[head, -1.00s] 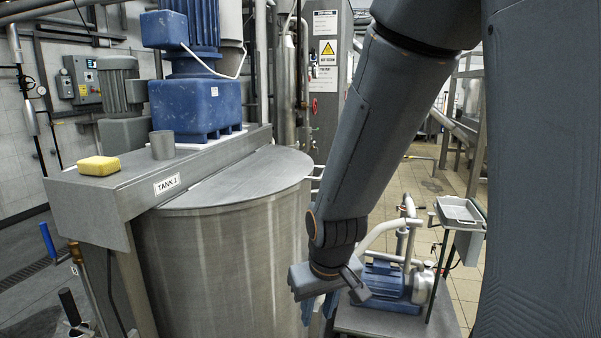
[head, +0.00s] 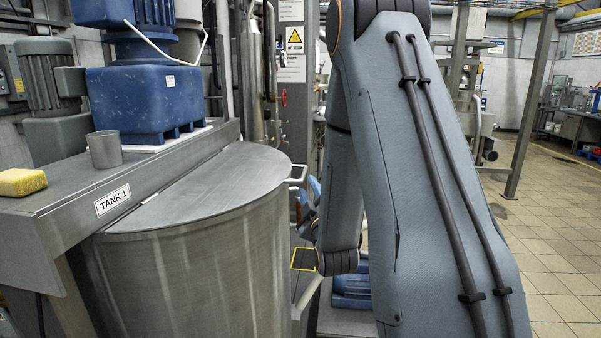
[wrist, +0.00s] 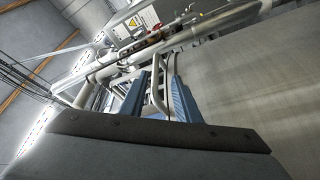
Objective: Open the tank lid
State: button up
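The tank lid (head: 225,185) is a flat, half-round metal plate lying shut on the steel tank marked TANK 1 (head: 200,270). Its bar handle (head: 299,174) sticks out at the right rim. My gripper (head: 311,192) is beside the handle, on the right of the tank, partly hidden by my arm. In the wrist view my gripper (wrist: 158,80) has its two blue fingers apart. A bent metal bar (wrist: 157,95), seemingly the handle, shows between them. I cannot tell how deep it sits or whether it touches a finger. The tank wall (wrist: 250,85) fills the right side there.
A grey cup (head: 104,149) and a yellow sponge (head: 22,182) sit on the beam at the tank's left. A blue motor housing (head: 145,100) stands behind them. A blue pump (head: 352,288) is low behind my arm. Tiled floor (head: 560,240) is clear at right.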

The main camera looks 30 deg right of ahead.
aim_at(304, 171)
jog(key=x, duration=0.2)
jog(key=p+x, duration=0.1)
jog(key=x, duration=0.1)
jog(key=r+p+x, duration=0.1)
jog(key=x, duration=0.1)
jog(key=shift+w+d, duration=0.15)
jog(key=shift+w, duration=0.05)
jog(key=shift+w+d+p, duration=0.2)
jog(key=shift+w+p, duration=0.25)
jog(key=shift+w, duration=0.25)
grip_shut()
